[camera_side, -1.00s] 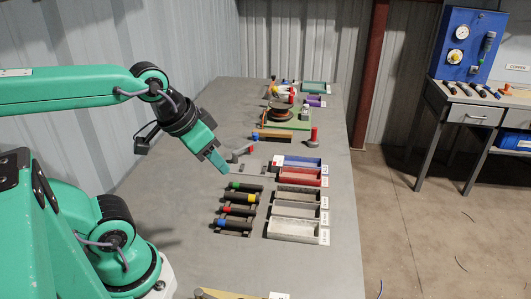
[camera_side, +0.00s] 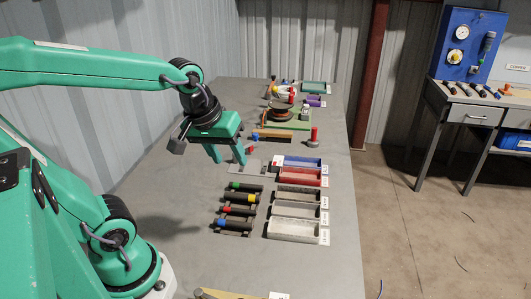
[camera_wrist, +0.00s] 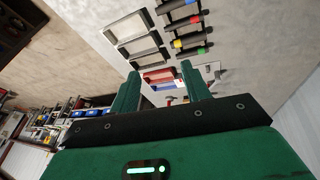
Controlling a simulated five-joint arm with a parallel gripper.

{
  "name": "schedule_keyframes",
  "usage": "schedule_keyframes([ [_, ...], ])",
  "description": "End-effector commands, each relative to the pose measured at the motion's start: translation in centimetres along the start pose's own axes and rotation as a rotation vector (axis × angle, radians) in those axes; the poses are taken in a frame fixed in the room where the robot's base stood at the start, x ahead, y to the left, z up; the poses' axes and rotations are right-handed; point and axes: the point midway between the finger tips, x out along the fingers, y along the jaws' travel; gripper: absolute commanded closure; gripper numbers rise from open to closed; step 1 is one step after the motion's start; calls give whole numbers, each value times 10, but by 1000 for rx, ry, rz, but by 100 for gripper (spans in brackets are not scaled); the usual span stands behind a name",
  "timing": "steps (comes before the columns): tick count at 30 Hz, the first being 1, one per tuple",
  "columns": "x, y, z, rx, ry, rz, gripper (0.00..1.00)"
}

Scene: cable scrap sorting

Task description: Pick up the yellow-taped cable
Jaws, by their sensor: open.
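The yellow-taped cable (camera_side: 236,197) is a short black piece with a yellow band near its right end. It lies in a rack between the green-taped cable (camera_side: 245,187) and the red-taped cable (camera_side: 238,210). In the wrist view its yellow band (camera_wrist: 178,43) shows above the fingers. My gripper (camera_side: 227,157) is open and empty, with its fingers pointing down. It is above the table, behind the cable row and apart from it. The fingers (camera_wrist: 160,72) also show spread in the wrist view.
A blue-taped cable (camera_side: 234,224) lies at the front of the row. Several open trays, including a red one (camera_side: 297,181) and a pale one (camera_side: 293,239), stand to the right. A grey plate with a small red-ended tool (camera_side: 248,150) lies near my gripper.

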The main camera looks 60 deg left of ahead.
Motion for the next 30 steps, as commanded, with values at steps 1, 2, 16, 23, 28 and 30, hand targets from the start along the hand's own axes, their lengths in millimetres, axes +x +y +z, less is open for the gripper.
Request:
schedule_keyframes([
  [1,7,-1,-5,-79,-17,-16,53],
  [2,10,-1,-8,-128,-23,-23,53],
  [16,74,-18,-47,-889,-96,-178,53],
  [23,111,-32,-61,-1259,-101,-274,53],
  [28,138,-44,-68,-1507,-91,-345,53],
  [30,146,-49,-69,-1588,-85,-369,53],
])
